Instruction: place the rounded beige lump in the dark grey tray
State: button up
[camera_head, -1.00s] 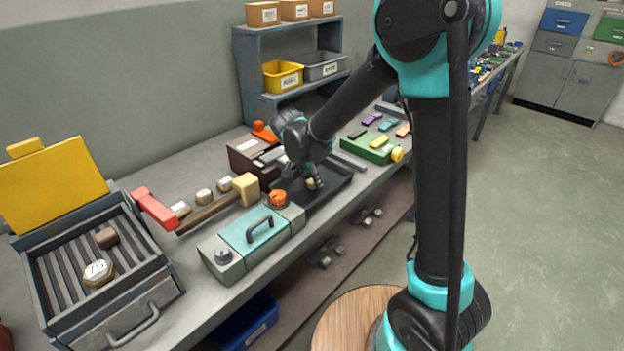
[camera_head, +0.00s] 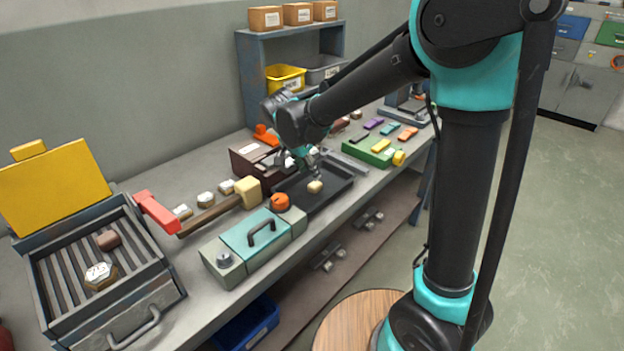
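The rounded beige lump (camera_head: 315,187) rests inside the dark grey tray (camera_head: 338,194), near its middle, on the bench. My gripper (camera_head: 311,172) is just above and slightly behind the lump. Its fingers look apart from the lump and seem to hold nothing, though they are small and partly dark against the tray. The tray's far left part is partly hidden by my gripper and wrist.
A teal-lidded box (camera_head: 252,240) with an orange knob stands left of the tray. A mallet (camera_head: 220,205), an open grill box (camera_head: 105,270) and several small lumps lie further left. A green block tray (camera_head: 370,153) is to the right; a shelf (camera_head: 262,90) stands behind.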

jog(key=v, duration=0.5)
jog(key=s+d+f+n+y, duration=0.1)
jog(key=s+d+f, duration=0.3)
jog(key=d, duration=0.5)
jog(key=s+d+f+n+y, duration=0.1)
jog(key=s+d+f+n, duration=0.3)
jog(key=s+d, duration=0.3)
jog(key=s+d+f+n, duration=0.2)
jog(key=s+d+f, duration=0.2)
jog(key=d, duration=0.7)
jog(key=shift+s+d+f+n+t+y, duration=0.3)
jog(key=shift+s+d+f+t+y, duration=0.1)
jog(key=shift+s, duration=0.3)
jog(key=shift+r, duration=0.1)
